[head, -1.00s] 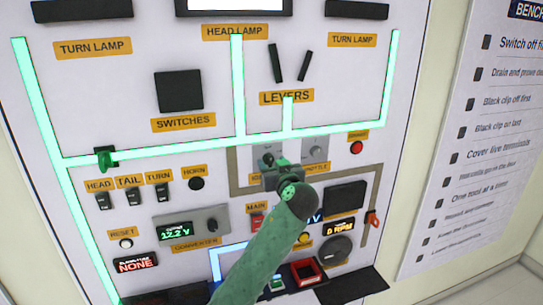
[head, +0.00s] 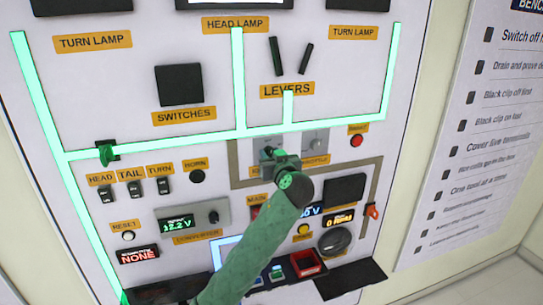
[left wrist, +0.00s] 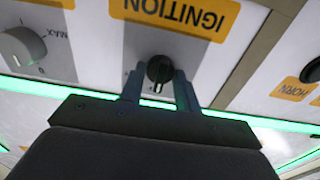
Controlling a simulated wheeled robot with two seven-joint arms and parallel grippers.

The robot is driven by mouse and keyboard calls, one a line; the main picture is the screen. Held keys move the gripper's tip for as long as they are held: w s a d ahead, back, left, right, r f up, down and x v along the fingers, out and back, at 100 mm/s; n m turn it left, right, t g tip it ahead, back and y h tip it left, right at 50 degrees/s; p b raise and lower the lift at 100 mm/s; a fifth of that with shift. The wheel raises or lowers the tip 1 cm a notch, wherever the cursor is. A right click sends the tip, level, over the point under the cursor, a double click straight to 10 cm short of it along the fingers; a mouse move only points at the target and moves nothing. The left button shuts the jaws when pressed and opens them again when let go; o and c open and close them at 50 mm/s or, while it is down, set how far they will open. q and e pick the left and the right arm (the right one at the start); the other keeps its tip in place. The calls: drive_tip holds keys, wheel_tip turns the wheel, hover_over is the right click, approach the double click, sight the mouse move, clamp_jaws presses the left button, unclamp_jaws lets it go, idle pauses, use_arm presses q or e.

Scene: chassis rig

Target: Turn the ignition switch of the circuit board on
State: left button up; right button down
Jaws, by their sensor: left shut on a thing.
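The ignition switch is a black rotary knob on a grey plate, under an orange IGNITION label (left wrist: 175,14) that reads upside down in the left wrist view. The knob (left wrist: 159,70) has a light mark at its lower end and looks near upright there, slightly tilted. My left gripper (left wrist: 157,84) is shut on the knob, one finger on each side. In the head view my left gripper (head: 270,161) is at the ignition plate in the middle of the circuit board (head: 210,65), and my wrist hides part of the plate and its label. My right gripper is not in view.
The throttle knob (head: 317,144) sits close right of the ignition switch. The red button (head: 357,141) is farther right. Toggle switches and the horn button (head: 197,176) are to the left. The RPM display (head: 340,218) reads 0. A wall checklist (head: 475,130) stands at the right.

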use_arm(q)
drive_tip(key=shift+f+m+b, duration=0.2)
drive_tip(key=shift+m+b, duration=0.6)
drive_tip(key=shift+b, duration=0.3)
drive_tip(key=shift+m+b, duration=0.3)
drive_tip(key=shift+m, duration=0.1)
drive_tip(key=shift+r+m+b, duration=0.15)
drive_tip(key=shift+m+b, duration=0.15)
drive_tip(key=shift+m, duration=0.6)
drive_tip(key=m, duration=0.7)
drive_tip(key=shift+d, duration=0.15)
drive_tip(key=shift+m+p, duration=0.3)
drive_tip(key=shift+m, duration=0.1)
